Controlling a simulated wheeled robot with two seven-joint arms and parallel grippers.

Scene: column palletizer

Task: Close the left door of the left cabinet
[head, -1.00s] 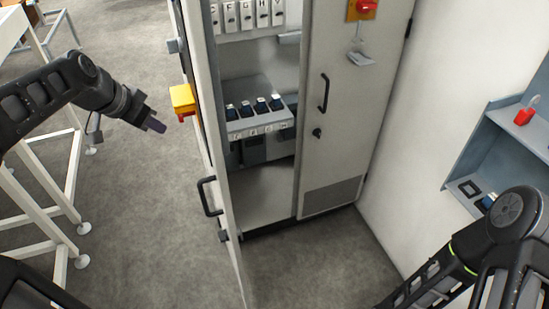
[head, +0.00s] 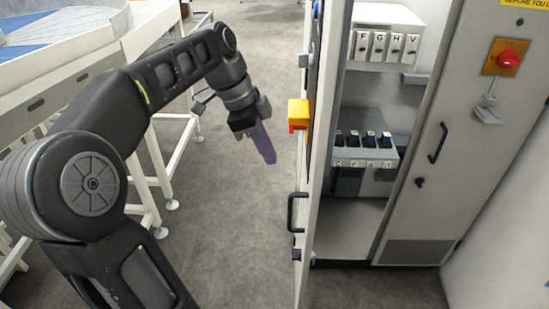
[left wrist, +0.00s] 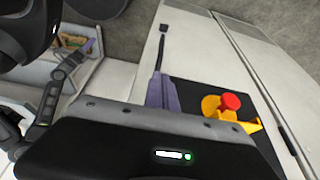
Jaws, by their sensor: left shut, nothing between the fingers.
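The left cabinet's left door (head: 312,160) stands open and shows nearly edge-on in the head view. Its black handle (head: 291,212) is on the outer face, below a yellow box with red on it (head: 299,114). My left gripper (head: 268,158) is shut and empty, pointing down to the left of the door's outer face, with a visible gap in the head view. In the left wrist view, its purple fingers (left wrist: 162,95) show beside a red button on a yellow base (left wrist: 230,103). My right gripper (left wrist: 88,47) shows small at the left there; its jaws are unclear.
The cabinet's right door (head: 440,150) is shut, with a red switch (head: 508,60) on it. Inside the open half are labelled modules (head: 385,46) and a row of switches (head: 363,140). A white-framed table (head: 100,55) stands left. Grey floor lies between table and door.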

